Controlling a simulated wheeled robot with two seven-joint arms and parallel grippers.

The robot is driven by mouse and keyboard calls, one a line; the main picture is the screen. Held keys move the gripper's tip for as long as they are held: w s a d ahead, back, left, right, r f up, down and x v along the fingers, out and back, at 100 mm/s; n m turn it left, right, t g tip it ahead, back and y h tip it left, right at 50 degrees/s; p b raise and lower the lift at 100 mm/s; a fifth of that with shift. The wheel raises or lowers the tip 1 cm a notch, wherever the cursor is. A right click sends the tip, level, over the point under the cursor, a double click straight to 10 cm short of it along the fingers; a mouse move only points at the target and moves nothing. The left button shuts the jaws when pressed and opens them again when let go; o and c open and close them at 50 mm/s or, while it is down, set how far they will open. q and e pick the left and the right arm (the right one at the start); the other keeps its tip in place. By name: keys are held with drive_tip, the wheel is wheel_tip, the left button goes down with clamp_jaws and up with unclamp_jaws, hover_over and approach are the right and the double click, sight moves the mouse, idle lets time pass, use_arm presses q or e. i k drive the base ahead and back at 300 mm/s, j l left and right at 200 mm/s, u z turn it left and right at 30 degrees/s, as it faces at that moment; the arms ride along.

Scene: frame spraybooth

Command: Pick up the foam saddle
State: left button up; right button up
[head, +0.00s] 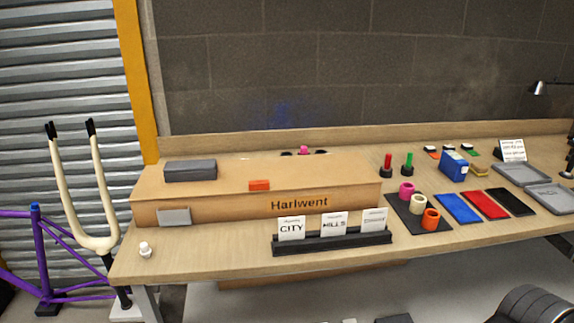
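A dark grey, foam-like block (190,170) lies on the back left of a long cardboard box marked "Harlwent" (240,204); it may be the foam saddle, but I cannot tell for sure. A smaller light grey piece (174,217) is at the front left face of the box. Neither of my grippers is in the head view.
The box stands on a wooden workbench (215,262). A small orange block (259,185) is on the box. A black card rack (333,243) stands in front. Coloured rolls, pads and grey trays (521,174) fill the right. A cream fork (95,243) stands left.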

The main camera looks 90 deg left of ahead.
sight(195, 170)
drive_tip(key=u, duration=3.7)
